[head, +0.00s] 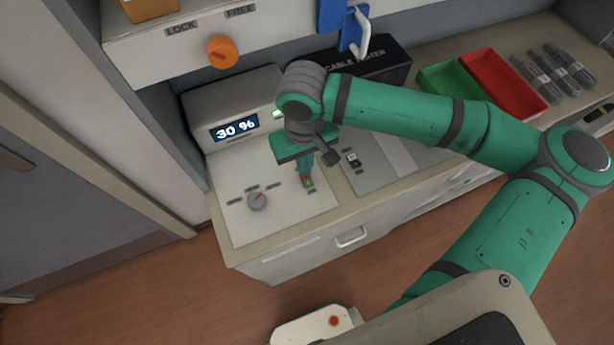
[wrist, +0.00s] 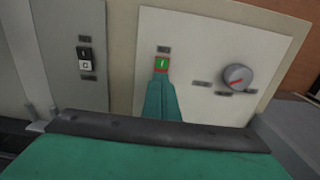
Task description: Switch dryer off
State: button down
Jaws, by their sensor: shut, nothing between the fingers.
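A white unit with a lit "30 %" display (head: 235,128) stands at the back of the counter. Its pale front panel (head: 245,222) carries a grey dial with a red pointer (head: 257,201), also in the wrist view (wrist: 238,76), and a small green-and-red switch (head: 309,184). In the wrist view the switch (wrist: 162,62) shows a green part with a white mark and a red edge below. My gripper (head: 307,178) is shut and empty, pointing down at the switch. Its fingertips (wrist: 160,80) cover the switch's lower part; I cannot tell whether they touch.
A grey panel beside it has a black-and-white switch (head: 352,159). A black cable tester box (head: 385,62), a green tray (head: 437,77) and a red tray (head: 520,98) stand further right. An orange knob (head: 222,52) is on the shelf front above.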

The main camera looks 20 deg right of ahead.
jog(key=shift+f, duration=0.45)
dwell(0.3)
jog(key=shift+r, duration=0.1)
notch_tip(320, 180, up, 7)
dwell(0.9)
dwell(0.5)
